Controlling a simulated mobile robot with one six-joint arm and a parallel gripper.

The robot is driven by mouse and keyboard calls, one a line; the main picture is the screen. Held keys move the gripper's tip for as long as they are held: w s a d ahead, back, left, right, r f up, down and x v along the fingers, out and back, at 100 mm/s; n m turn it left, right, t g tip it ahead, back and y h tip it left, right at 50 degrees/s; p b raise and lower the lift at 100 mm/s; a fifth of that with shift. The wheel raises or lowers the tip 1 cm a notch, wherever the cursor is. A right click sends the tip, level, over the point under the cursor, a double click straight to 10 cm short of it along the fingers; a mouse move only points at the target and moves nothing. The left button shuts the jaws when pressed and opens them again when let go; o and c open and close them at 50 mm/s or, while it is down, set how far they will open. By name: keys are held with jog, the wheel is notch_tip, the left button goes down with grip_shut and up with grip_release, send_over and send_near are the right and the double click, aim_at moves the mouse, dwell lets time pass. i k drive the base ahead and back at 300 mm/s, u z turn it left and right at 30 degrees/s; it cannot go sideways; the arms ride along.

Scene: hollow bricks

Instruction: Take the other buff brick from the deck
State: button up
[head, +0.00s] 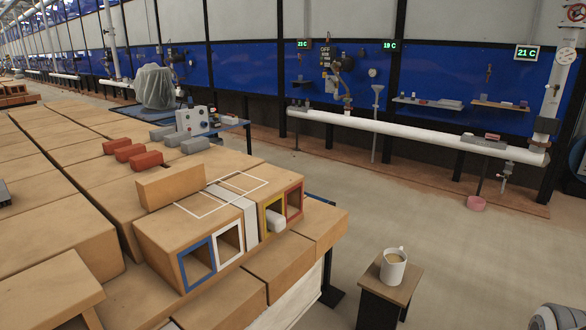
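One buff brick (170,187) lies on the deck (160,223), along the back left edge of its top. It is a plain long block, and I see no other loose buff brick of this size. White outlined rectangles are marked on the deck top to its right. My gripper is not in view.
The deck front has openings framed blue (197,264), white (229,243), yellow (274,216) and red (294,203); a white block (276,221) sits in the yellow one. Red bricks (146,160) and grey bricks (194,145) lie behind. A mug (392,268) stands on a stool (402,288).

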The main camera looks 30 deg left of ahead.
aim_at(156, 190)
jog(key=u, duration=0.6)
jog(key=i, duration=1.2)
jog(key=u, duration=1.3)
jog(key=i, duration=0.55)
jog(key=u, duration=0.2)
jog(key=k, duration=0.85)
jog(key=u, duration=0.2)
jog(key=i, duration=0.85)
jog(key=z, duration=0.1)
